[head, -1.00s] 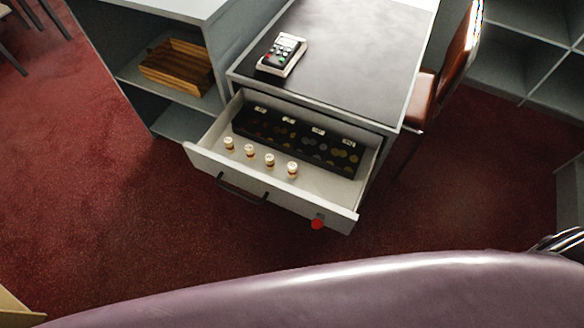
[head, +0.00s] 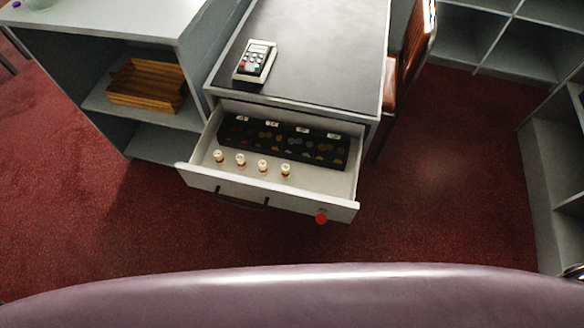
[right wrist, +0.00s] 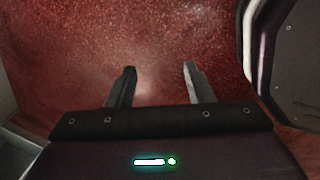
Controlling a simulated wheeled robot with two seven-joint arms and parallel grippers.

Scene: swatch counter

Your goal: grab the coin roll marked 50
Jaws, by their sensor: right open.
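Several small coin rolls stand upright in a row in the open drawer (head: 330,184) in the head view. From left to right they include a first roll (head: 218,156), a second roll (head: 240,160), a third roll (head: 263,166) and a fourth roll (head: 285,170). Their marks are too small to read, so I cannot tell which says 50. A black coin tray (head: 284,142) with labelled compartments lies behind them. My right gripper (right wrist: 158,72) is open and empty above the red carpet in the right wrist view, away from the rolls. My left gripper is not in view.
The drawer sits under a dark-topped counter (head: 310,60) with a card terminal (head: 256,61) on it. A wooden tray (head: 147,84) is on the left shelf. A chair (head: 408,55) stands right of the counter. Carpet is clear in front.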

